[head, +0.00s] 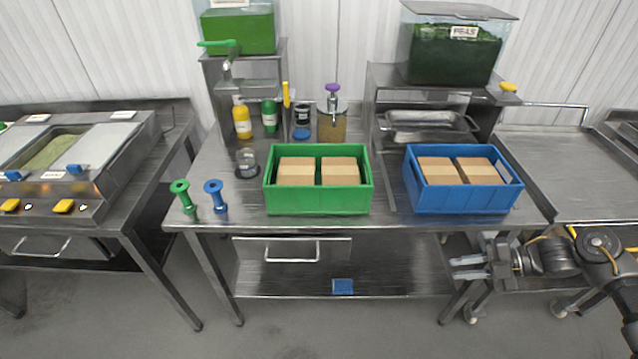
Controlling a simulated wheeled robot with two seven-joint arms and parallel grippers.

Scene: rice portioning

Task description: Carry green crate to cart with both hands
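The green crate (318,203) sits upright on the steel worktable near its front edge. It holds two brown boxes (341,170) side by side. A steel surface (570,170) at the right has a rail at the back and wheels below, and looks like the cart. Its top is bare. My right gripper (456,268) is at the lower right, below the table's front edge, touching neither crate. Its fingers point left and stand apart with nothing between them. My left gripper is out of view.
A blue crate (466,199) with two brown boxes stands right of the green one. Two small plungers, green (183,197) and blue (215,196), stand at the left. Bottles and a dispenser (237,36) are behind. A drawer (292,252) is below.

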